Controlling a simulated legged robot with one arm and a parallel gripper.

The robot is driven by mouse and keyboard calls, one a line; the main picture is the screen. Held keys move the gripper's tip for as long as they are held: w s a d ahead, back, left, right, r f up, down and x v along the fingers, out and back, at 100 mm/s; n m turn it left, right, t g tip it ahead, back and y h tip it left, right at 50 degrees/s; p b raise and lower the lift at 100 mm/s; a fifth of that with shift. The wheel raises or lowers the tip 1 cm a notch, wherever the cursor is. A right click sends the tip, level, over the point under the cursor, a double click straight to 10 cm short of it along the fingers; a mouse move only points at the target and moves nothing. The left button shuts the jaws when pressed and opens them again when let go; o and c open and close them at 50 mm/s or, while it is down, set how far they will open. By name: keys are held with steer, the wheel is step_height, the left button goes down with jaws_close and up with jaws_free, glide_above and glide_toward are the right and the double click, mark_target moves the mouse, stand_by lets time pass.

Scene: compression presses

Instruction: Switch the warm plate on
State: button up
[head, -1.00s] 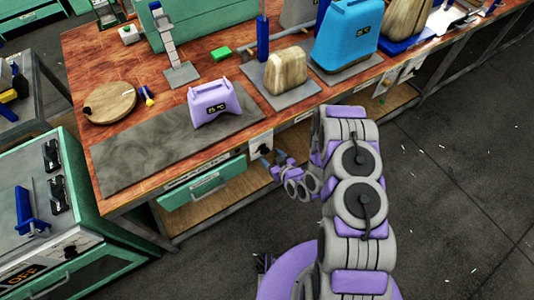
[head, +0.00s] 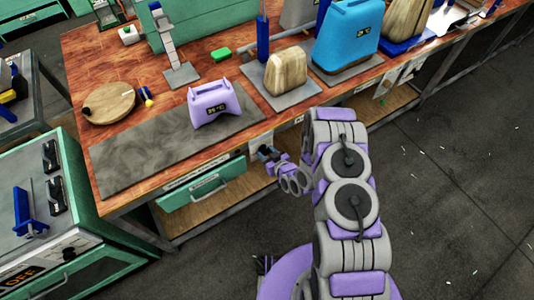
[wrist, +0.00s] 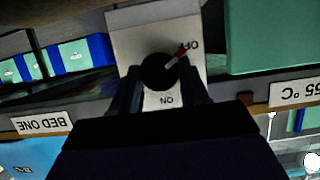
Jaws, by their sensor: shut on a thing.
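A white switch panel (wrist: 155,32) on the bench's front edge carries a round black knob (wrist: 158,72). The wrist view shows its lettering upside down, with OFF at upper right and ON below the knob. The knob's red pointer (wrist: 178,54) points toward OFF. My gripper (wrist: 162,88) has one finger on each side of the knob and is shut on it. In the head view, my gripper (head: 267,153) is at the panel (head: 261,139), partly hiding the knob. A dark grey slab (head: 130,160), which may be the warm plate, lies on the bench above.
A purple device (head: 214,104) with a °C display stands on the slab. A green drawer (head: 205,185) is left of the panel. A green machine (head: 60,225) with an OFF display stands at lower left. A BED ONE label (wrist: 41,124) shows upside down.

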steer(key=c, duration=0.4)
steer(key=m, duration=0.1)
steer(key=m+y+p, duration=0.1)
steer(key=m+g+y, duration=0.1)
steer(key=shift+w+d+m+p, duration=0.15)
steer(key=shift+d+m+p, duration=0.1)
steer(key=shift+m+p, duration=0.1)
steer(key=shift+d+f+m+g+y, duration=0.1)
steer(key=shift+f+m+g+y, duration=0.05)
steer(key=shift+m+y, duration=0.45)
steer(key=shift+f+m+g+y, duration=0.15)
steer(key=shift+m+y, duration=0.25)
steer(key=shift+m, duration=0.25)
steer(key=shift+w+d+f+m+y+b, duration=0.15)
steer(key=shift+m+y+b, duration=0.35)
steer(key=shift+m+b, duration=0.4)
steer(key=shift+f+m+t+y+b, duration=0.15)
steer(key=shift+m+t+y+b, duration=0.35)
steer(key=shift+m+b, duration=1.05)
steer(key=shift+f+m+t+y+b, duration=0.25)
steer(key=shift+m+y+b, duration=0.55)
steer(key=shift+m, duration=1.45)
steer(key=shift+f+m+t+y+b, duration=0.1)
steer(key=shift+m+t+y+b, duration=0.4)
steer(key=shift+m+b, duration=1.1)
